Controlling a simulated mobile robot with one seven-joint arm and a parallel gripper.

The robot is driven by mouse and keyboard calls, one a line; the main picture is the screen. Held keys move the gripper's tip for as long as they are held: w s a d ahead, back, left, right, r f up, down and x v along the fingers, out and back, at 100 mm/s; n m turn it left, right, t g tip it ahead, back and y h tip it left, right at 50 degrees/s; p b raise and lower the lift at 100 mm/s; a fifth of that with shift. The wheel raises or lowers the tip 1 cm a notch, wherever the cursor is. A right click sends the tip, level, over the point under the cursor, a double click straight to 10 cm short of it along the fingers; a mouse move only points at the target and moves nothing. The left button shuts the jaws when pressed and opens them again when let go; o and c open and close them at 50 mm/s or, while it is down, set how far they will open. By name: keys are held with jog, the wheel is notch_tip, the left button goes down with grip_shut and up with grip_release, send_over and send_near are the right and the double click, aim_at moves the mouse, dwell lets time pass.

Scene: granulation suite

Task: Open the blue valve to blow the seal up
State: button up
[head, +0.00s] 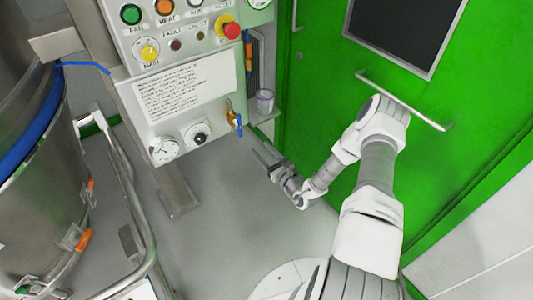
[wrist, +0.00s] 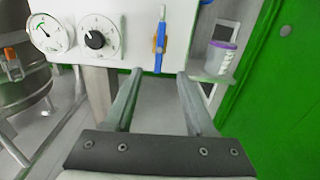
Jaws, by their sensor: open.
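The blue valve handle (head: 239,128) hangs at the lower right of the control panel, on a brass body (head: 232,115). In the wrist view the blue handle (wrist: 159,45) points straight down, at the top centre of the picture. My gripper (head: 262,160) is below and to the right of the valve, apart from it. In the wrist view my gripper (wrist: 158,74) is open and empty, its two fingers reaching toward the panel with the handle's line between them.
The panel (head: 190,90) carries a gauge (head: 164,150), a dial (head: 197,134), buttons and a red emergency knob (head: 231,30). A lidded jar (wrist: 220,57) stands on a shelf right of the valve. A green door (head: 310,90) is behind my arm. A steel vessel (head: 40,200) stands left.

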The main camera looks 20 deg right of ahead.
jog(key=shift+v, duration=1.1)
jog(key=a+r+n+g+y+p, duration=0.1)
jog(key=a+r+n+g+y, duration=0.3)
jog(key=r, duration=0.3)
jog(key=a+r+n+g+y, duration=0.1)
jog(key=a+r+n+y, duration=0.3)
jog(key=r+n, duration=0.3)
jog(key=s+a+r+n+g+p, duration=0.1)
jog(key=s+a+r+n+g, duration=0.3)
jog(key=s+r+n+g, duration=0.15)
jog(key=s+a+r+n+g+p, duration=0.1)
jog(key=s+a+r+n+g, duration=0.35)
jog(key=r, duration=0.25)
jog(key=s+d+r+n+g+h+p, duration=0.2)
jog(key=s+r+n+h, duration=0.55)
jog(key=s, duration=0.45)
jog(key=s+d+r+n+t+h+p, duration=0.1)
jog(key=s+d+r+n+t+h, duration=0.2)
jog(key=r, duration=0.7)
jog(key=s+d+t+h, duration=0.2)
jog(key=s+d+h, duration=0.1)
jog(key=s+d, duration=0.1)
jog(key=shift+s+d+n, duration=0.25)
jog(key=shift+d+n, duration=0.1)
jog(key=shift+d, duration=0.55)
